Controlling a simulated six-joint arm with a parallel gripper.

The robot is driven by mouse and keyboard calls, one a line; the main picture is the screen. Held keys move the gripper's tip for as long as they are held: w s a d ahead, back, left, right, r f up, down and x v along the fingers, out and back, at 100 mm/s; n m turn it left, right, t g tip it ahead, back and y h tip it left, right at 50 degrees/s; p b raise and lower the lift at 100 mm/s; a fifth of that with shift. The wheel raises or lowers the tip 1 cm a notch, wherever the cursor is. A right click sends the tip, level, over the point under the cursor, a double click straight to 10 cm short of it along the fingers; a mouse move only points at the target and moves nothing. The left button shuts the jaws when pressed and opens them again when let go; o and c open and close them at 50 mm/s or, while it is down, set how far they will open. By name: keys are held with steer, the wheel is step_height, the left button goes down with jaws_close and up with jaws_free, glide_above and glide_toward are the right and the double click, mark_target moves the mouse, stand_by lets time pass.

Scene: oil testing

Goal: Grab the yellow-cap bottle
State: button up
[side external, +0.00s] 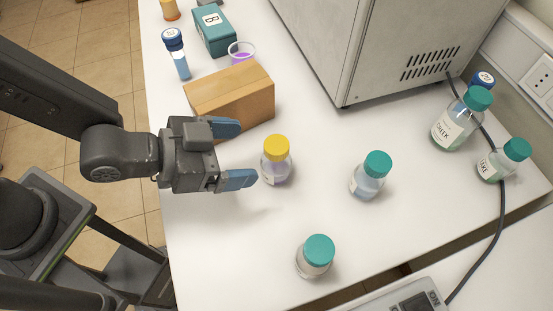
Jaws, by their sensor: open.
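The yellow-cap bottle (276,160) stands upright on the white table, a small clear bottle with a yellow cap and a pale label. My gripper (242,154) comes from the left and points right toward it. Its two blue-padded fingers are apart, with nothing visible between them. The fingertips are just left of the bottle in the picture, one finger farther back and one nearer. The exact gap and height between fingertips and bottle cannot be told from this view.
A wooden block (230,98) lies close behind the gripper. Teal-cap bottles stand right (370,176) and in front (316,256); more stand at far right (462,120). A blue-cap tube (176,55), teal box (214,32) and purple-liquid cup (241,52) are behind. A large grey machine (375,45) stands back right.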

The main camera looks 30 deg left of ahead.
mark_target(277, 152)
steer(key=shift+x, duration=3.85)
steer(key=shift+f, duration=0.1)
steer(key=shift+c, duration=0.5)
steer(key=c, duration=1)
